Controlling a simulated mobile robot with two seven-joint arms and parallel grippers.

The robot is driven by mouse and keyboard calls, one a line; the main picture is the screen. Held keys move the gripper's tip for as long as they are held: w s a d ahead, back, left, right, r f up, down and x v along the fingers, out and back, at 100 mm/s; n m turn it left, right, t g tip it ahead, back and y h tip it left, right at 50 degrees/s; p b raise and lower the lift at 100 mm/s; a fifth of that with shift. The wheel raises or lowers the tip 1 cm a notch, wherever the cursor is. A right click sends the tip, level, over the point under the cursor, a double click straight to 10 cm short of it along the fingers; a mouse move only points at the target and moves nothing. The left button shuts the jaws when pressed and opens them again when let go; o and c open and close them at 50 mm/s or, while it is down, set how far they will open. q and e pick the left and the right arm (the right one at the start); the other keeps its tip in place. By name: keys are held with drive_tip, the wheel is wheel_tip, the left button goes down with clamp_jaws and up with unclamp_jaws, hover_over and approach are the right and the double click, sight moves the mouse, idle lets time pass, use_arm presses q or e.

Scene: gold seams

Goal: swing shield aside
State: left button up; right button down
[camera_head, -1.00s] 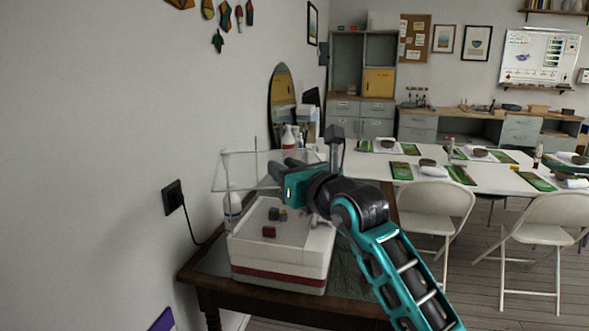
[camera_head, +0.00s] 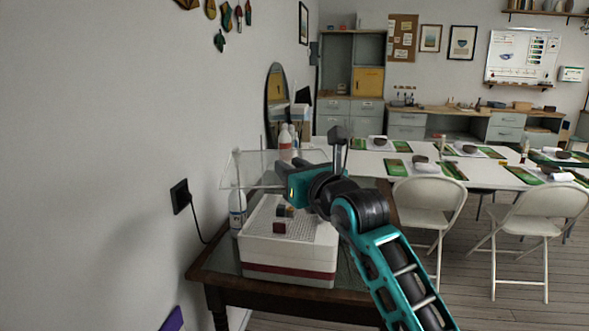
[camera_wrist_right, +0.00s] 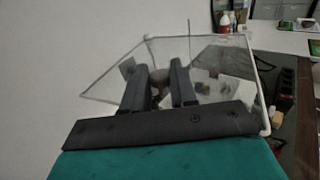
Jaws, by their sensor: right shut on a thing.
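The shield is a clear flat panel (camera_head: 251,170), held up above a white box-shaped unit (camera_head: 290,251) with a dark red stripe. In the right wrist view the clear panel (camera_wrist_right: 110,72) has a pale rim and spreads around my fingers. My right gripper (camera_head: 288,170) reaches in over the unit from the right. In the right wrist view its two dark fingers (camera_wrist_right: 166,76) are shut on what seems a round knob (camera_wrist_right: 160,75) on the shield. The fingertips are partly hard to make out through the panel. My left gripper is not in view.
A dark red block (camera_head: 279,228) and other small blocks (camera_head: 284,211) lie on the unit's perforated top. A spray or squeeze bottle (camera_head: 237,207) stands left of it, other bottles (camera_head: 286,143) behind. The wall is close on the left. White tables and folding chairs (camera_head: 428,207) are at right.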

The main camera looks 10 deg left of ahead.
idle(0.3)
drive_tip(key=c, duration=1)
unclamp_jaws()
drive_tip(key=shift+o, duration=0.2)
drive_tip(key=v, duration=1.3)
drive_tip(key=shift+b, duration=0.45)
drive_tip(key=shift+w, duration=0.1)
